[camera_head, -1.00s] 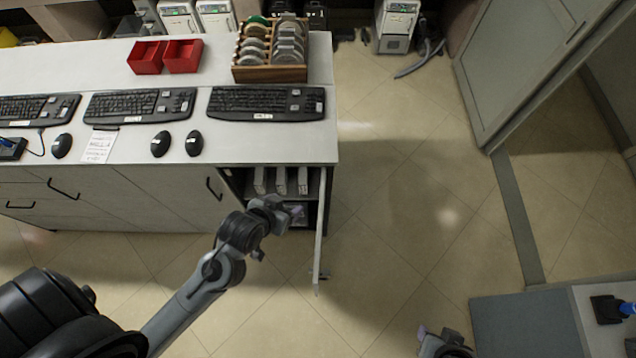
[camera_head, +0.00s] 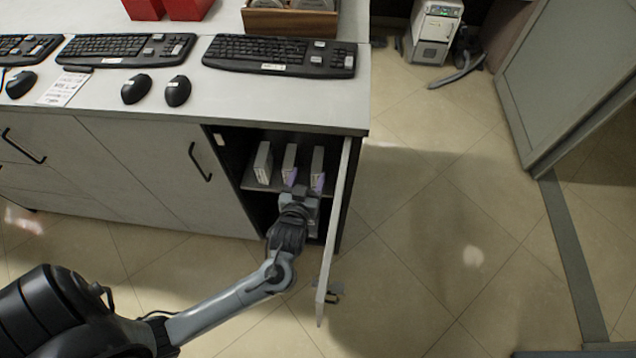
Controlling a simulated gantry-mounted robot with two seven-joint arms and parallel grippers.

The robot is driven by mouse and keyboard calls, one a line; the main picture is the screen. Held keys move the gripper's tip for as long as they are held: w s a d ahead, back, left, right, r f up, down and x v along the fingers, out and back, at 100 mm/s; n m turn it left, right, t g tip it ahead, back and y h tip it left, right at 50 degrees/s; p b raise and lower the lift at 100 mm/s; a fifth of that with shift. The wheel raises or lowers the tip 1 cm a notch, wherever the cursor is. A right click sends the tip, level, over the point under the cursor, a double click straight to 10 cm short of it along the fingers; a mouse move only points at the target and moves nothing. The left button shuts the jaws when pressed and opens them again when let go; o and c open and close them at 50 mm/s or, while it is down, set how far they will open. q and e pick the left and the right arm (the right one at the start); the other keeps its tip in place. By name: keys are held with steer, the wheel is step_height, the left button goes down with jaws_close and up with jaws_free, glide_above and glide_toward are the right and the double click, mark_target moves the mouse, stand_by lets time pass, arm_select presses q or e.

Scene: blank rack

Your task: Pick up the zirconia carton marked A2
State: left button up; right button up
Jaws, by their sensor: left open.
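Three thin white cartons stand upright in a row on the shelf (camera_head: 257,186) of an open cabinet: a left carton (camera_head: 263,160), a middle carton (camera_head: 289,158) and a right carton (camera_head: 317,162). Their markings are too small to read, so I cannot tell which is A2. My left gripper (camera_head: 304,183) is at the cabinet opening, open. Its purple-tipped fingers overlap the lower parts of the middle and right cartons in the picture. I cannot tell whether they touch. My right gripper is not in view.
The open cabinet door (camera_head: 336,235) stands just right of my left gripper. The countertop (camera_head: 225,95) above carries keyboards (camera_head: 280,55), mice (camera_head: 178,91), red bins (camera_head: 187,8) and a wooden rack (camera_head: 290,22). The tiled floor (camera_head: 420,240) to the right is clear.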

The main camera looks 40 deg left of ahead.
mark_target(317, 163)
arm_select(q)
steer(key=w+a+f+n+t+y+b, duration=0.1)
steer(key=w+f+y+b, duration=0.25)
steer(key=f+b, duration=1.15)
steer(key=shift+h, duration=0.35)
steer(key=b+x, duration=0.1)
steer(key=x, duration=0.1)
steer(key=b+x, duration=0.1)
steer(key=x, duration=0.1)
steer(key=r+b+x, duration=0.1)
steer(key=x, duration=0.1)
steer(key=shift+w+a, duration=0.1)
steer(key=shift+w+a+b, duration=0.25)
steer(key=shift+w+b, duration=0.1)
steer(key=shift+b, duration=0.2)
steer(key=b+x, duration=0.2)
steer(key=x, duration=0.1)
steer(key=shift+w, duration=0.15)
steer(key=shift+w+a+r, duration=0.15)
steer(key=shift+w+a, duration=0.15)
steer(key=shift+w, duration=0.15)
steer(key=shift+s, duration=0.1)
steer(key=shift+c, duration=0.5)
jaws_close()
